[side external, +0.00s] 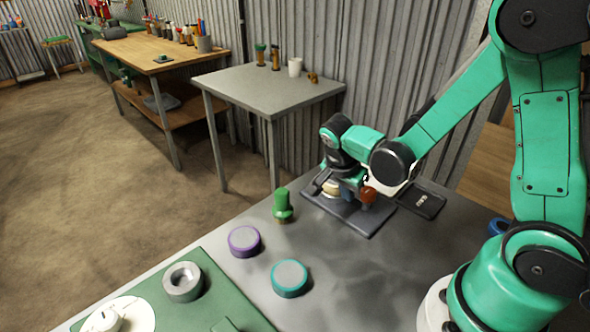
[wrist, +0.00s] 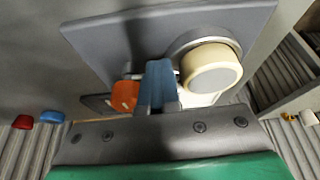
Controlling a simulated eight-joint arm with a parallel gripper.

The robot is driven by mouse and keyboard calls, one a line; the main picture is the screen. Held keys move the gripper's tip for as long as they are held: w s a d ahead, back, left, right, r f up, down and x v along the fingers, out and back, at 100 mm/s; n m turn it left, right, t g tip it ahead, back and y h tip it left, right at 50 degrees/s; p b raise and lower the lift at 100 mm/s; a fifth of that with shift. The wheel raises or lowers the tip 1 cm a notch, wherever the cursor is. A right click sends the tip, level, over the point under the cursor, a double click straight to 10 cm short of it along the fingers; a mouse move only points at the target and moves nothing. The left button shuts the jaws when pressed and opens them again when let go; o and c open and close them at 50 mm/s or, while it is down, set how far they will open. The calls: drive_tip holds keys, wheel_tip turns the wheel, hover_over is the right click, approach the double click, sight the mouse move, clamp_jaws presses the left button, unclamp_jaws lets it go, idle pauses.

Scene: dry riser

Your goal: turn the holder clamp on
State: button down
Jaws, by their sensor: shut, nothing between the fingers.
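What looks like the holder clamp is a dark grey plate (side external: 362,222) on the grey bench, with a cream round knob (side external: 331,188) and an orange part (side external: 369,195). In the wrist view the plate (wrist: 95,42) fills the upper middle, the cream knob (wrist: 212,67) sits in a grey ring at right, and the orange part (wrist: 124,96) is at left. My gripper (side external: 350,192) is low over the plate, shut and empty. Its blue fingers (wrist: 158,78) show between the orange part and the knob, close to the orange part; I cannot tell whether they touch it. The fingers hide part of the clamp.
A black flat device (side external: 421,203) lies right of the plate. A green-topped piece (side external: 282,205), a purple-rimmed disc (side external: 244,241) and a teal-rimmed disc (side external: 290,278) stand in front. A green board (side external: 205,268) with a grey ring is at lower left.

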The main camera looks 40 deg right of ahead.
drive_tip(key=shift+s+d, duration=0.1)
drive_tip(key=shift+d, duration=0.1)
drive_tip(key=shift+s+a, duration=0.4)
drive_tip(key=shift+s, duration=0.1)
drive_tip(key=shift+a, duration=0.35)
drive_tip(key=a, duration=0.3)
drive_tip(key=shift+a+r, duration=0.35)
drive_tip(key=a+r+n+t+y, duration=0.3)
drive_tip(key=r+n+t, duration=0.4)
drive_tip(key=n, duration=1)
wheel_tip(320, 180, up, 4)
drive_tip(key=shift+s+f+y, duration=0.15)
drive_tip(key=shift+s+y, duration=0.3)
drive_tip(key=shift+y, duration=0.15)
